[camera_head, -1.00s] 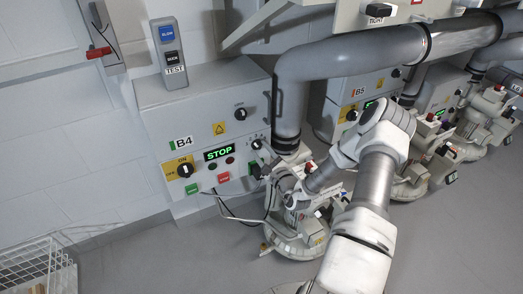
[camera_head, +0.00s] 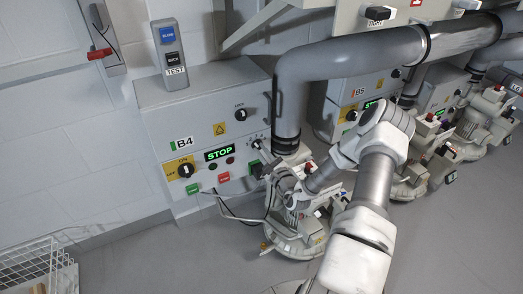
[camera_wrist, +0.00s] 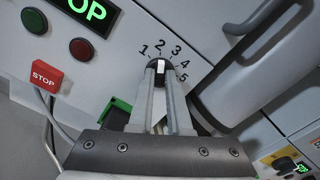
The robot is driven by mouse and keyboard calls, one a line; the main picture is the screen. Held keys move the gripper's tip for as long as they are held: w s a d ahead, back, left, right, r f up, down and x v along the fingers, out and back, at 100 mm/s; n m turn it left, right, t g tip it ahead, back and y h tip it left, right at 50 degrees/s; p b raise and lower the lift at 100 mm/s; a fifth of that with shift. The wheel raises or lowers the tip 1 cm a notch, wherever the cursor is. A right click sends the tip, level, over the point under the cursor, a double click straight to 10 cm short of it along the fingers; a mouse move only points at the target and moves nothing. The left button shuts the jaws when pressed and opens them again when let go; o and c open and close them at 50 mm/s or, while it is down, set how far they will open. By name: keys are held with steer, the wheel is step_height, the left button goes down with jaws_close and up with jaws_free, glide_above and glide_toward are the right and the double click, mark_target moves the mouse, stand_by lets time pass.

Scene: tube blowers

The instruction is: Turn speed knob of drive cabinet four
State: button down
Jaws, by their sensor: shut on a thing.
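Drive cabinet B4 (camera_head: 151,118) is the grey box on the wall at left in the head view. Its speed knob (camera_wrist: 160,66) shows in the wrist view, dark with a white pointer, inside a scale from 1 to 5. The pointer stands upward in that view, at about the 2. My gripper (camera_wrist: 162,80) is shut on the knob, one finger on each side of it.
A green STOP display (camera_head: 219,153), a yellow-backed switch (camera_head: 185,170) and a red stop button (camera_wrist: 47,75) are near the knob. A thick grey pipe (camera_head: 345,58) runs just right of the cabinet. Cables hang below. The floor at lower left is clear beside a wire basket (camera_head: 38,268).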

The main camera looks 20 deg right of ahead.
steer(key=m+p, duration=0.4)
steer(key=shift+d+r+m, duration=0.1)
steer(key=shift+r+m, duration=0.1)
steer(key=shift+m, duration=0.2)
steer(key=m+p, duration=0.3)
steer(key=m, duration=0.2)
steer(key=shift+d+f+m, duration=0.1)
steer(key=shift+m, duration=0.2)
steer(key=m+p, duration=0.1)
steer(key=m, duration=0.4)
steer(key=shift+f+p, duration=0.1)
steer(key=shift+p, duration=0.3)
steer(key=shift+f+m+p, duration=0.1)
steer(key=shift+m+p, duration=0.25)
steer(key=shift+m, duration=2.05)
steer(key=c, duration=0.9)
jaws_free()
steer(key=shift+o, duration=0.2)
steer(key=shift+s+d, duration=0.1)
steer(key=shift+s, duration=0.05)
